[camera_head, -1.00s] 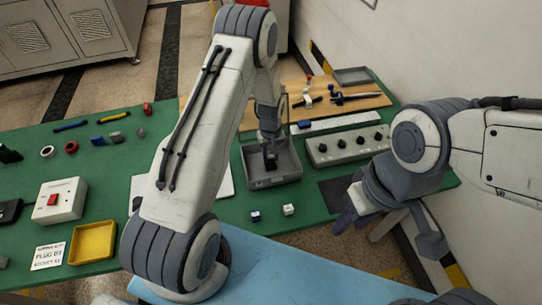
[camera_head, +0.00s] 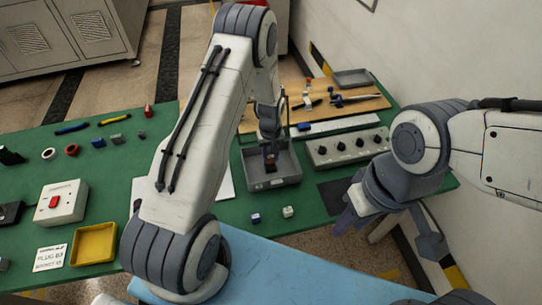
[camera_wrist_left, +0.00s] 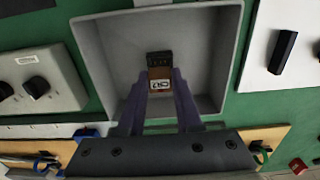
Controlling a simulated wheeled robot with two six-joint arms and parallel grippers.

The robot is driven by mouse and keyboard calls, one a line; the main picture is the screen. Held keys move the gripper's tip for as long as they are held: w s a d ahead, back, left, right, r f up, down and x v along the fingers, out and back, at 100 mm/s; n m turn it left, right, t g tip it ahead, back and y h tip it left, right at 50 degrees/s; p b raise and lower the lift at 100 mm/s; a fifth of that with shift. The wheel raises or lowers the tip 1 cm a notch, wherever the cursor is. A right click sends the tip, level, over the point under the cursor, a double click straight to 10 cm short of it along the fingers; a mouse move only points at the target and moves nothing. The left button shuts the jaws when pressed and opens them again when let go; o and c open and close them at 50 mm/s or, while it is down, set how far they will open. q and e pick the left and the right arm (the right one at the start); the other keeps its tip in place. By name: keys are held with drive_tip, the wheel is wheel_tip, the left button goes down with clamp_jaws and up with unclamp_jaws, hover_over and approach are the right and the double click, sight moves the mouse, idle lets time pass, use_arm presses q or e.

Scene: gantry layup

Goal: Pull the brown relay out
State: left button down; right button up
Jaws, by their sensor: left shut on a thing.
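The brown relay (camera_wrist_left: 159,82) with a white label shows in the left wrist view, between the two purple fingers of my left gripper (camera_wrist_left: 160,88), which is shut on it. A black block (camera_wrist_left: 159,58), which looks like a socket, is directly beyond the relay. I cannot tell whether the relay is still seated in it. Both are inside a grey open box (camera_wrist_left: 105,48). In the head view my left gripper (camera_head: 270,150) reaches down into this box (camera_head: 285,176), and a small brown patch shows under it. My right gripper (camera_head: 350,212) hangs over the table's right front; its opening is unclear.
A grey panel with black knobs (camera_head: 347,148) stands right of the box. Small blue (camera_head: 255,218) and white (camera_head: 288,212) cubes lie in front. A yellow tray (camera_head: 95,244) and a red-switch box (camera_head: 62,203) are at left. A wooden board (camera_head: 330,105) lies behind.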

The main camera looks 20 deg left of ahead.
sight(271, 157)
use_arm(q)
drive_tip(key=shift+r+p, duration=0.9)
drive_tip(key=shift+r, duration=0.7)
